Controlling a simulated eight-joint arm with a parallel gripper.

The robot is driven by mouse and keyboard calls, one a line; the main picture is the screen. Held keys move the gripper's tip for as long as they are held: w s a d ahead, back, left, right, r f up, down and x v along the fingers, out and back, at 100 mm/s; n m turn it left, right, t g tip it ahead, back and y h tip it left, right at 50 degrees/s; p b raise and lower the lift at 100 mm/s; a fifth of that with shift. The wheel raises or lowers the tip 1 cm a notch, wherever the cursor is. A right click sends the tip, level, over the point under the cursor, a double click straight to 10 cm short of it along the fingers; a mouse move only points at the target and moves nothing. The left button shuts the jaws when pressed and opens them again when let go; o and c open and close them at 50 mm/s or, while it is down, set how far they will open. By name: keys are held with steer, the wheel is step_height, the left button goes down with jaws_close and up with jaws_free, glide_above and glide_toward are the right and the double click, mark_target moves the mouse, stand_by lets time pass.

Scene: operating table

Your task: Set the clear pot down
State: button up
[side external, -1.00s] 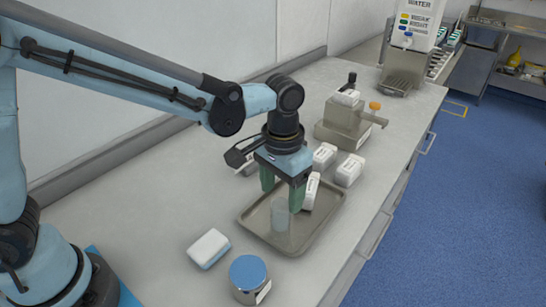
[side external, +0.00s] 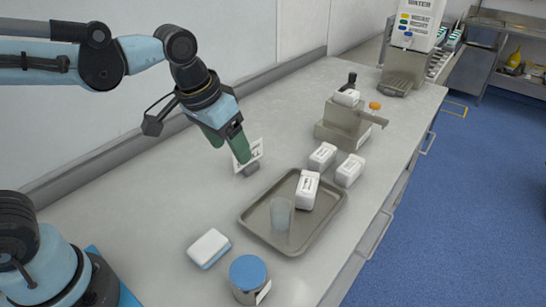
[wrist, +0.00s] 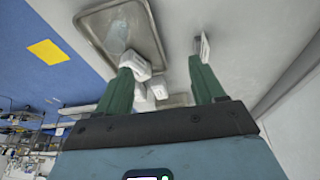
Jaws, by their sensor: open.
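The clear pot (side external: 281,214) stands upright on the metal tray (side external: 255,228), near its left end; in the wrist view the pot (wrist: 117,36) is a faint shape on the tray (wrist: 152,22). My gripper (side external: 230,150) is open and empty, raised above the counter behind and to the left of the tray, clear of the pot. In the wrist view its two green fingers (wrist: 163,72) are spread wide with nothing held between them. A white carton (side external: 306,190) also sits on the tray, at its far end.
Two white cartons (side external: 322,156) (side external: 348,171) stand beyond the tray. A small sign on a stand (side external: 249,157) is just beyond my fingers. A blue-lidded jar (side external: 248,278) and a white-and-blue block (side external: 209,248) lie in front. A grey device (side external: 343,123) stands farther back.

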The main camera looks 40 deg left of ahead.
steer(key=s+a+f+t, duration=0.2)
steer(key=s+a+t, duration=0.1)
steer(key=a, duration=0.4)
steer(key=shift+s+n+t+y, duration=0.3)
steer(key=shift+s+n+y, duration=0.1)
steer(key=shift+s, duration=0.45)
steer(key=shift+a, duration=0.1)
stand_by(0.3)
